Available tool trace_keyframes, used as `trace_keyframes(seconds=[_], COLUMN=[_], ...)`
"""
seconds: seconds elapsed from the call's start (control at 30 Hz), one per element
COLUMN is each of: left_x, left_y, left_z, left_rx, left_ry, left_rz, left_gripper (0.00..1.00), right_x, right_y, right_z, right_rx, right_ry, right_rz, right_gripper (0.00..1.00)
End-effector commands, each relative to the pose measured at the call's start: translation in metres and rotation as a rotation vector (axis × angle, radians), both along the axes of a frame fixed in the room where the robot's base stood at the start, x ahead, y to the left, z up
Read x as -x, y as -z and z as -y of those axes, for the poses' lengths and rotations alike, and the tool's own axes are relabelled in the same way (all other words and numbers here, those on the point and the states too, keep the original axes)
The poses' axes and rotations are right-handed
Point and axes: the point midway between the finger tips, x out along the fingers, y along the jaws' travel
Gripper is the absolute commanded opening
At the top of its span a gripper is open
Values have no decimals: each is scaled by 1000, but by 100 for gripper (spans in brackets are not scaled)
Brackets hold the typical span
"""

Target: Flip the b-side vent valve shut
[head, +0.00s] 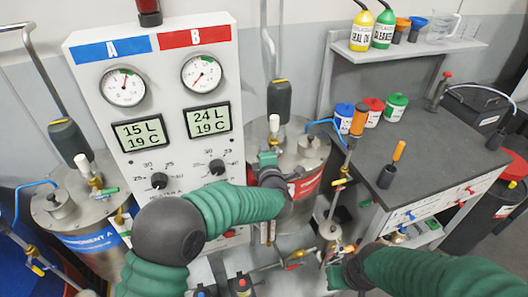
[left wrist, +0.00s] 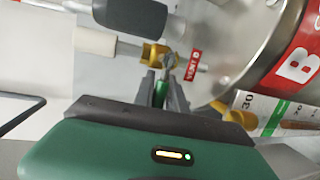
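The B-side tank (head: 312,150) is a steel drum with a red label, to the right of the gauge panel. Its vent valve shows in the left wrist view as a brass body (left wrist: 152,55) with a green handle (left wrist: 160,94) and a red tag (left wrist: 193,66) beside it. My left gripper (head: 268,162) is at this valve in the head view. In the left wrist view its dark fingers (left wrist: 162,90) sit close on both sides of the green handle and look shut on it. My right gripper (head: 345,262) is low at the right, near small valves; its fingers are unclear.
The gauge panel (head: 150,105) stands behind my left arm. The A-side tank (head: 85,225) is at the left. A grey bench (head: 430,165) with colored-lid jars and an orange-handled tool (head: 393,165) is at the right. Hoses and pipes crowd the tank tops.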

Motion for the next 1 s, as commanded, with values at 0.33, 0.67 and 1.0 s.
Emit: trace_keyframes(seconds=[0.33,0.67,1.0], left_x=[1,38,132], left_y=[0,-6,-24], left_z=[0,5,16], left_rx=[-1,-3,-2], left_ry=[0,2,3], left_rz=[1,1,1], left_gripper=[35,35,35], right_x=[0,0,0], right_y=[0,7,18], right_z=[0,0,0], right_rx=[0,0,0], right_ry=[0,0,0], right_rz=[0,0,0], right_gripper=[23,23,23])
